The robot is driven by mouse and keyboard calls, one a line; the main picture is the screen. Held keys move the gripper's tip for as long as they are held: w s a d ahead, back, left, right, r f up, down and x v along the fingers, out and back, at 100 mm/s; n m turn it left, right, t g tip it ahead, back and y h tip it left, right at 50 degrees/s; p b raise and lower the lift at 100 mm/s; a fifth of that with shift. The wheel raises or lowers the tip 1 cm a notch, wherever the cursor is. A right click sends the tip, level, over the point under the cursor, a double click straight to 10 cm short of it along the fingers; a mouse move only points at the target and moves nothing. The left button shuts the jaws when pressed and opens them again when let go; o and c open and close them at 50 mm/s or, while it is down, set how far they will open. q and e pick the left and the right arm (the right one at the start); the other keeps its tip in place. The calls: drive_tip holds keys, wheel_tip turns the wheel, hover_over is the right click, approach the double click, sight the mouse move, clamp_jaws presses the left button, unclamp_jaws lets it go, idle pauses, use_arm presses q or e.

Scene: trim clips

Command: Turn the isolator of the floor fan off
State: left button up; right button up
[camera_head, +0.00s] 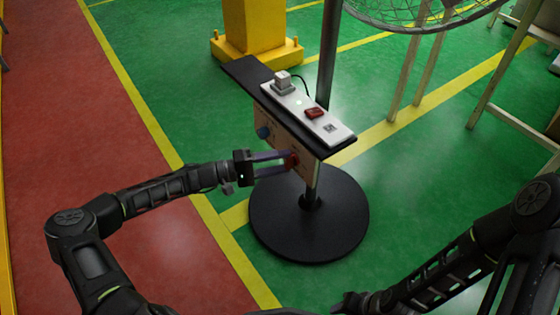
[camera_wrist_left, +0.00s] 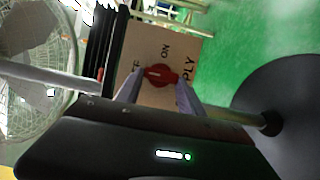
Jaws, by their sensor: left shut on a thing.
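The red isolator knob (camera_head: 293,160) is on the front panel (camera_head: 270,127) below the shelf on the fan's stand. In the left wrist view the knob (camera_wrist_left: 160,75) has a pale mark, and the tan panel (camera_wrist_left: 150,50) reads "ON" and part of "PLY"; other lettering is partly hidden. My left gripper (camera_head: 286,161) is shut on the knob, one finger on each side of it in the left wrist view (camera_wrist_left: 160,82). My right gripper (camera_head: 355,303) is low at the bottom edge; its fingers cannot be made out.
The round black base (camera_head: 310,230) stands on green floor. A yellow post (camera_head: 255,30) stands behind.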

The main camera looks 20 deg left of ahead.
use_arm(q)
drive_tip(key=o, duration=1.4)
drive_tip(key=shift+c, duration=0.2)
drive_tip(key=p+v, duration=0.1)
drive_tip(key=v, duration=0.6)
drive_tip(key=shift+s+a+p, duration=0.2)
drive_tip(key=shift+a+p, duration=0.1)
drive_tip(key=shift+a, duration=0.05)
drive_tip(key=shift+f, duration=0.1)
